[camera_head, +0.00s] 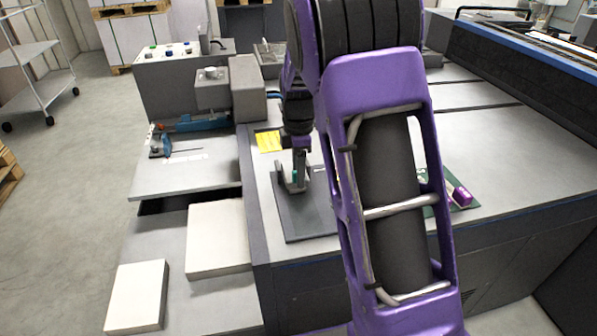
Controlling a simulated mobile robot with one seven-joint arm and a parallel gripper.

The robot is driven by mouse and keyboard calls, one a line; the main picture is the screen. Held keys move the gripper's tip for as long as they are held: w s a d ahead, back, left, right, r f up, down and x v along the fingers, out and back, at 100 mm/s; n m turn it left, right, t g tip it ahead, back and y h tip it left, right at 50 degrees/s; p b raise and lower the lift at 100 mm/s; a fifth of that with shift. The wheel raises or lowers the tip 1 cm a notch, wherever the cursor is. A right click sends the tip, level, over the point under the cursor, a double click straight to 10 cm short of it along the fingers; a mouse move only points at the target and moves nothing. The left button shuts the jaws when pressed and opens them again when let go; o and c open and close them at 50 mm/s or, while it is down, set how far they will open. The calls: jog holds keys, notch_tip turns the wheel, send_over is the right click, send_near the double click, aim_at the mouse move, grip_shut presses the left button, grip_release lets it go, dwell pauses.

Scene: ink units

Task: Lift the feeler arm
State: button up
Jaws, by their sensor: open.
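I cannot tell for certain which part is the feeler arm. A small blue device (160,146) with a thin dark rod stands on the left ledge of the grey machine. A longer blue bar (203,124) lies behind it, below a grey block (247,88). My gripper (293,186) points down over a dark mat (300,222) on the grey worktop, to the right of the blue device and apart from it. Its jaws are open, with a small teal spot near them. My purple arm hides much of the worktop's middle.
Two white paper stacks (217,238) (137,296) lie on the lower shelf at front left. A yellow note (268,141) is behind the mat. A purple object (461,196) lies on a green mat at right. The floor at left is clear near the machine.

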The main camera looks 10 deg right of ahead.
grip_shut()
dwell(1.4)
